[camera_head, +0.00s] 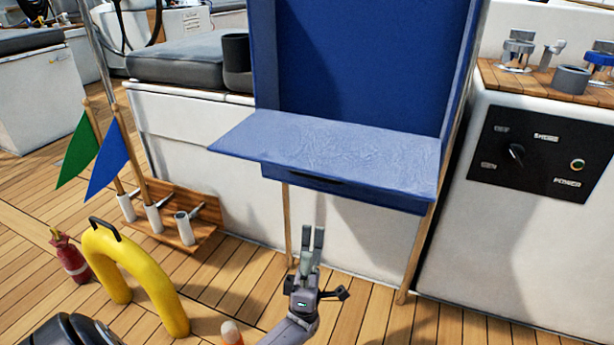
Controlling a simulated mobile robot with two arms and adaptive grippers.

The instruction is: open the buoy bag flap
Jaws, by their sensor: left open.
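The blue buoy bag (360,60) stands on wooden legs against the white cockpit side, right of centre. Its lighter blue flap (330,148) sticks out from the bag's front as a nearly flat panel, with its left corner reaching past the bag's side. A dark slot shows on the blue edge below the flap. I cannot see what is inside the bag. My left gripper (312,232) is upright below the flap, its two fingers pointing up, a little apart and empty. It is apart from the flap in the picture. My right gripper is not in view.
A yellow horseshoe buoy (168,285) and a red extinguisher (70,258) stand at lower left. A wooden rack (205,225) holds a green flag (78,152) and a blue flag (108,168). A black switch panel (530,150) is on the right. Deck around the gripper is mostly clear.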

